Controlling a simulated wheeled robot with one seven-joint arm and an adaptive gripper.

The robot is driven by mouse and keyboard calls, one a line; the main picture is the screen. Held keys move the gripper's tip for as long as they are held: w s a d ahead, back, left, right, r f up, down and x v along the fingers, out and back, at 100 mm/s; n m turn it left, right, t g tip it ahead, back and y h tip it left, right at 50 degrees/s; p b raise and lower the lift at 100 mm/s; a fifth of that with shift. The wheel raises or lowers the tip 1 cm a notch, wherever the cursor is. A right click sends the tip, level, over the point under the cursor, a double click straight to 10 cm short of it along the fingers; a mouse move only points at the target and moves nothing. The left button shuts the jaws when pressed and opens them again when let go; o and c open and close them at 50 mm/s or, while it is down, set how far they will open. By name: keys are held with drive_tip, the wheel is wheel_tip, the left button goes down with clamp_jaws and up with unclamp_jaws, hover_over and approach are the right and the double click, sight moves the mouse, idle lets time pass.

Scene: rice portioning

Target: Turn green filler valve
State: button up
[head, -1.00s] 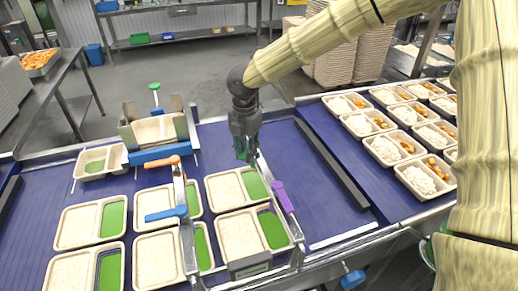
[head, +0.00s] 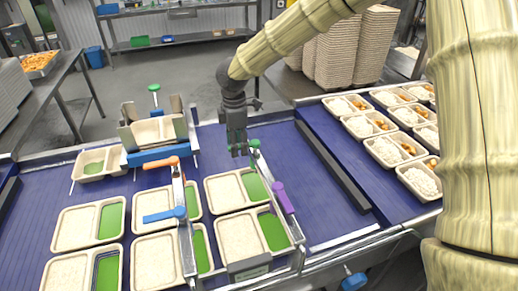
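A green valve handle (head: 254,144) stands on the metal rail over the blue conveyor. My dark gripper (head: 238,153) points down just left of this handle. A small gap shows between the gripper and the handle, and nothing is seen held. The fingertips are small, so I cannot tell whether they are open or shut. Another green knob (head: 154,87) stands upright at the back left, above the tray holder.
Several trays with pale and green compartments (head: 240,236) lie below. A dark divider bar (head: 332,165) runs to the right.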

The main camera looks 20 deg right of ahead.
drive_tip(key=o, duration=0.7)
drive_tip(key=shift+s, duration=0.15)
drive_tip(key=shift+r+p, duration=2.65)
drive_tip(key=shift+r, duration=1.35)
drive_tip(key=shift+f, duration=0.1)
